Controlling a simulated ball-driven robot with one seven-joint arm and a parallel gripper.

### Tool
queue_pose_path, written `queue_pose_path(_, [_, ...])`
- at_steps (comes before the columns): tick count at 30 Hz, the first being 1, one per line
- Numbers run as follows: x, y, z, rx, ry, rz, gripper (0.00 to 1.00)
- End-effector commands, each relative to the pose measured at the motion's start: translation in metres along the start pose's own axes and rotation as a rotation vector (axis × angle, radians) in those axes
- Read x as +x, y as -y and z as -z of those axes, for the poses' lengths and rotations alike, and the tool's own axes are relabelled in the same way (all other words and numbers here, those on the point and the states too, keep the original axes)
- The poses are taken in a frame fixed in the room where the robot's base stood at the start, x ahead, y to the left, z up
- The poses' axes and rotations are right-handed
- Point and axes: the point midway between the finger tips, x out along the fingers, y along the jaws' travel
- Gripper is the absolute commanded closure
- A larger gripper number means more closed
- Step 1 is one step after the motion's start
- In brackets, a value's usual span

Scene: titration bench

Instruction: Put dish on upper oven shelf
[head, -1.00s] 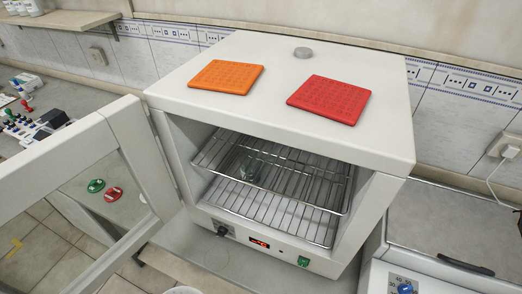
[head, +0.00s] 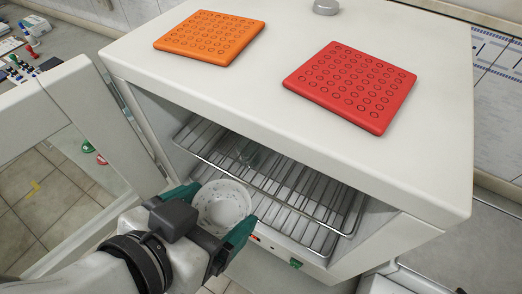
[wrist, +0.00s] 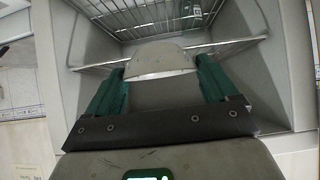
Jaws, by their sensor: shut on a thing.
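The dish (head: 222,204) is a small white round bowl. My gripper (head: 217,208) is shut on it, with a green finger on either side. It is held in front of the open oven (head: 420,190), near the front edges of the shelves. In the wrist view the dish (wrist: 160,60) shows between the green fingers, with the oven inside beyond it. The upper oven shelf (head: 290,185) is a wire rack. The lower shelf (head: 312,233) is a wire rack below it. A small glass vessel (head: 248,156) shows inside, toward the back left; which shelf bears it is unclear.
The oven door (head: 85,110) stands open on the left. An orange mat (head: 210,37) and a red mat (head: 350,86) lie on the oven top, with a grey knob (head: 326,7) behind. The upper rack's front and right look clear.

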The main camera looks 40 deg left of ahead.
Motion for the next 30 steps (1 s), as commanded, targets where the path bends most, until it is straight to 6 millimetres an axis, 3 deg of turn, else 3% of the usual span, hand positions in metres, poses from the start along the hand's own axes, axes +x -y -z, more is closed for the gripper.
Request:
queue_pose_path(3, [0.023, -0.001, 0.015, 0.006, -0.002, -0.004, 0.5])
queue_pose_path(9, [0.049, -0.001, 0.04, 0.001, 0.001, -0.002, 0.5])
queue_pose_path(17, [0.066, 0.0, 0.053, 0.001, 0.0, -0.001, 0.5])
queue_pose_path(23, [0.092, -0.001, 0.074, 0.002, 0.0, -0.002, 0.5])
queue_pose_path(30, [0.099, 0.0, 0.068, 0.0, 0.0, 0.001, 0.5])
